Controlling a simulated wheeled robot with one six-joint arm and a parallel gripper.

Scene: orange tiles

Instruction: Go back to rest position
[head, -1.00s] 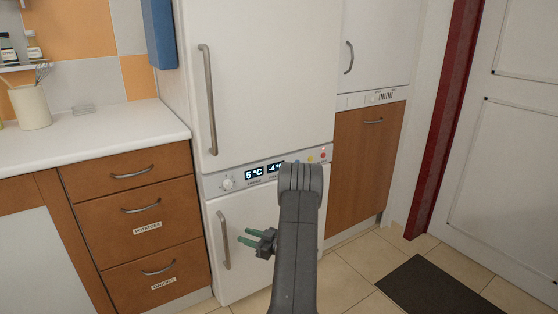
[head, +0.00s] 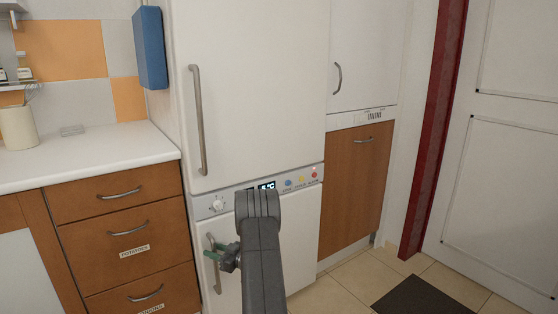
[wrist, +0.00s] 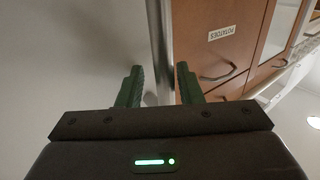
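My gripper (head: 208,253) is in front of the lower fridge door, low in the head view, at the end of my dark grey arm. Its two green fingers show in the wrist view (wrist: 160,84), spread apart with a gap between them. It is open and holds nothing. In the head view it overlaps the lower door's metal handle (head: 215,278); I cannot tell whether they touch. In the wrist view a grey vertical bar (wrist: 161,45) runs behind the finger gap.
The white fridge (head: 260,90) stands ahead with both doors shut. Brown drawers (head: 120,235), also shut, and a white counter (head: 90,157) are to its left. A brown cabinet (head: 352,190) is to its right. Tiled floor and a dark mat (head: 424,296) lie at lower right.

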